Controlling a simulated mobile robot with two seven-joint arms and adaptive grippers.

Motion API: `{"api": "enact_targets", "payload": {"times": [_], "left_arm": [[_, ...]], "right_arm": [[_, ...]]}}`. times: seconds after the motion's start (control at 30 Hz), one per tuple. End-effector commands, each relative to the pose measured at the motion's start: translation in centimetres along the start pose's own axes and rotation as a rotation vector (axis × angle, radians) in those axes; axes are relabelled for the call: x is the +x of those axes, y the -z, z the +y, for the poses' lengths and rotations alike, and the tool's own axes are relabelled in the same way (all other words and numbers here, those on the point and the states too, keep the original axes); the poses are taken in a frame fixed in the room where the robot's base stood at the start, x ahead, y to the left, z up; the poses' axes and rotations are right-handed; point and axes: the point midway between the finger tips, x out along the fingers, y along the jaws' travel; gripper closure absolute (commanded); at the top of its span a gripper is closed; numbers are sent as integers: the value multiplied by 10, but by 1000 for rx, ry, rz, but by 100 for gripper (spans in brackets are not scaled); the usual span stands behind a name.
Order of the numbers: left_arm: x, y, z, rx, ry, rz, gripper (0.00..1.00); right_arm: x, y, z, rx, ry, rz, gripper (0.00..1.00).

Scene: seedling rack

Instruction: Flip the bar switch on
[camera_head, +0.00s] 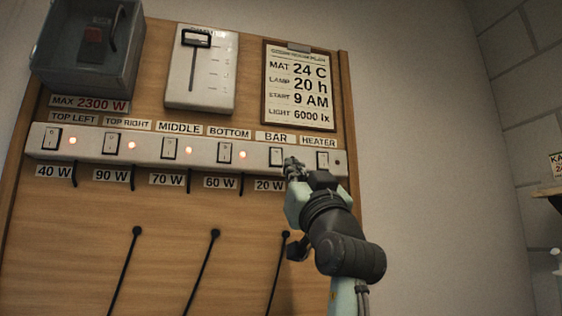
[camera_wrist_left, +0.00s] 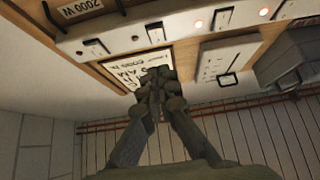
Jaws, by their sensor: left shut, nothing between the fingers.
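The bar switch (camera_head: 276,157) is a dark-framed rocker under the BAR label on the white switch strip (camera_head: 90,147). In the left wrist view the bar switch (camera_wrist_left: 155,32) shows beyond my fingertips, with a dark lamp (camera_wrist_left: 135,38) beside it. My left gripper (camera_head: 291,165) is shut and empty, just right of the bar switch in the head view, and covers the lamp spot there. It also shows in the left wrist view (camera_wrist_left: 154,88), fingers together. I cannot tell whether it touches the strip. My right gripper is not in view.
The heater switch (camera_head: 322,160) is close on the right. The bottom switch (camera_head: 225,152) is on the left, its lamp lit red. A clear box (camera_head: 85,50), a slider panel (camera_head: 201,70) and a plan board (camera_head: 299,85) hang above. Black cables hang below.

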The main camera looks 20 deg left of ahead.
Motion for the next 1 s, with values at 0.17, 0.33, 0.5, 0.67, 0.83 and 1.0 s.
{"api": "enact_targets", "payload": {"times": [0.17,0.33,0.5,0.67,0.83,1.0], "left_arm": [[43,4,-1,4,2,1,100],[67,-11,0,4,0,-2,100],[79,-24,0,3,1,-1,100],[82,-28,-1,1,1,0,100],[82,-29,0,0,1,0,100],[82,-30,0,1,1,3,100]], "right_arm": [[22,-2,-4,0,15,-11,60],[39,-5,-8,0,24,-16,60],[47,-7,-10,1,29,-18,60],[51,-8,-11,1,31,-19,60],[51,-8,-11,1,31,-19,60],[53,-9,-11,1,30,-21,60]]}}
